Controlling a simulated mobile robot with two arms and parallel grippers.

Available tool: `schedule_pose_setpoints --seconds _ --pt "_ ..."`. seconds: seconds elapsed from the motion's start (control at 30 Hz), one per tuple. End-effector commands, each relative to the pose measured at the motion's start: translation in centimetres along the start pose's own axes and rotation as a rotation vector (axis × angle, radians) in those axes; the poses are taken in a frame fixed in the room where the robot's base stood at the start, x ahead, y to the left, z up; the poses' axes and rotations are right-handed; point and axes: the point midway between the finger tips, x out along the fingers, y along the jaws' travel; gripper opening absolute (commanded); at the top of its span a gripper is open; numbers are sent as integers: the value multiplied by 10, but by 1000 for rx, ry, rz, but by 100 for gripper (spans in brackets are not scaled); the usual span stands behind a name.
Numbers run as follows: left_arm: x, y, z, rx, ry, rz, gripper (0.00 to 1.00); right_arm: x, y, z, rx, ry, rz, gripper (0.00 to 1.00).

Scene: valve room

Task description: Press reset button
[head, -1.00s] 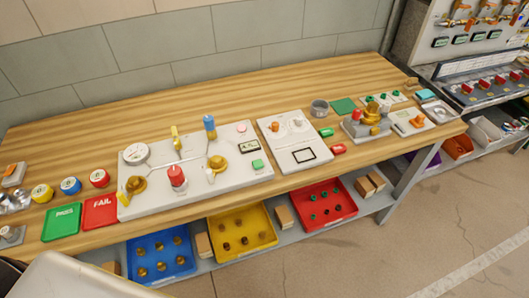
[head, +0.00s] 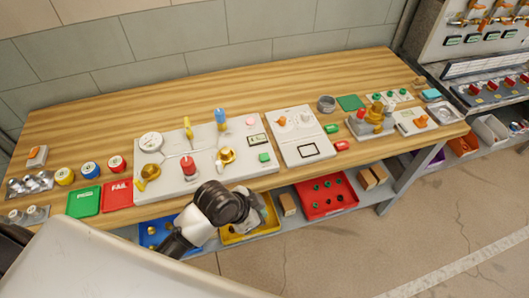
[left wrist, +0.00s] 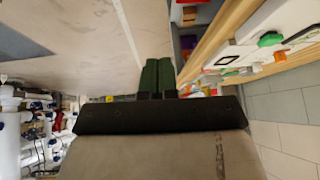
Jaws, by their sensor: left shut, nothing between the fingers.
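A large white valve panel (head: 172,190) lies on the wooden bench. No reset label is readable. My left gripper (head: 266,212) is in front of the bench edge, below and apart from the panel, partly hidden behind my black wrist joint. In the left wrist view its dark green fingers (left wrist: 157,72) are together and empty. A green button (left wrist: 270,40) shows on a white surface at the right there. My right gripper is not seen.
A second white panel (head: 300,155) lies right of the first. Green (head: 84,201) and red FAIL (head: 118,194) trays are at the left. A red bin (head: 345,209) stands on the lower shelf. The floor in front is clear.

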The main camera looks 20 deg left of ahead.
Motion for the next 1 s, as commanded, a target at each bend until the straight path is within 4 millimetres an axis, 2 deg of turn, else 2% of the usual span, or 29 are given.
schedule_pose_setpoints --seconds 0.03,0.1,0.17,0.3,0.5,0.63,0.8,1.0 --pt "3 -10 -17 96 31 17 0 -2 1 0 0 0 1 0" --pt "10 -20 -35 218 72 48 0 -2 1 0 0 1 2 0" --pt "16 -31 -48 312 103 66 0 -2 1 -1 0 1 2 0" --pt "26 -67 -73 497 160 79 0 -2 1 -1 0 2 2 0" --pt "25 -138 -97 669 209 32 0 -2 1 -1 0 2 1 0" --pt "18 -175 -106 725 226 -12 0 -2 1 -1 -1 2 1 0" --pt "11 -198 -111 753 236 -44 0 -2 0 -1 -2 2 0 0" --pt "10 -201 -112 758 237 -48 0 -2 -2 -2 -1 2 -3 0"
